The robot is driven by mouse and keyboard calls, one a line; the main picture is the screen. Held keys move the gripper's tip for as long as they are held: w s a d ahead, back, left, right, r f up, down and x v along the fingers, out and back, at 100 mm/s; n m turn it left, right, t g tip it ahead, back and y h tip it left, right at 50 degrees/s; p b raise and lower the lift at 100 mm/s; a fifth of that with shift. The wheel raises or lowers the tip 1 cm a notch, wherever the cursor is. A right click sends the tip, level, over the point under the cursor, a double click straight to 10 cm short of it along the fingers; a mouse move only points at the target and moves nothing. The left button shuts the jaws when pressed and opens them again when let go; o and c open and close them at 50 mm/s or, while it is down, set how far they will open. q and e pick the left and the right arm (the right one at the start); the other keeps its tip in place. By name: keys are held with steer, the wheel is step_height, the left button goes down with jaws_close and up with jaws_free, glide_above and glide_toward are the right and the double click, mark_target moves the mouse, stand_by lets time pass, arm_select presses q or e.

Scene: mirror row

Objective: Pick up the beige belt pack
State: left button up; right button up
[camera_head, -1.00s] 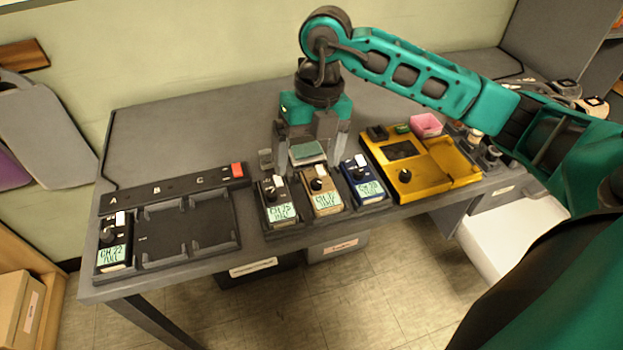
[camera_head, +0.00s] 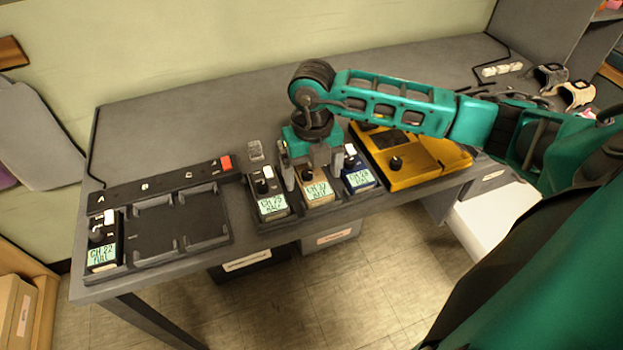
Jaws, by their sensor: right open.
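The beige belt pack (camera_head: 318,193) stands on the desk between a black belt pack (camera_head: 271,204) on its left and a blue belt pack (camera_head: 358,179) on its right. Its lit screen faces front; its upper part is hidden by my right gripper. My right gripper (camera_head: 312,178) points down over it, open, with one finger on the left side and one on the right side of the pack. I cannot tell whether the fingers touch it. My left gripper is not in view.
A black charging rack (camera_head: 180,222) at the left holds another black belt pack (camera_head: 102,250). A yellow case (camera_head: 422,178) stands close on the right. A small clear item (camera_head: 255,150) lies behind the packs. The desk (camera_head: 190,125) behind is mostly bare.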

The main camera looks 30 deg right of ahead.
steer(key=shift+f, duration=0.65)
steer(key=c, duration=1.2)
steer(key=shift+c, duration=0.2)
steer(key=shift+r, duration=0.15)
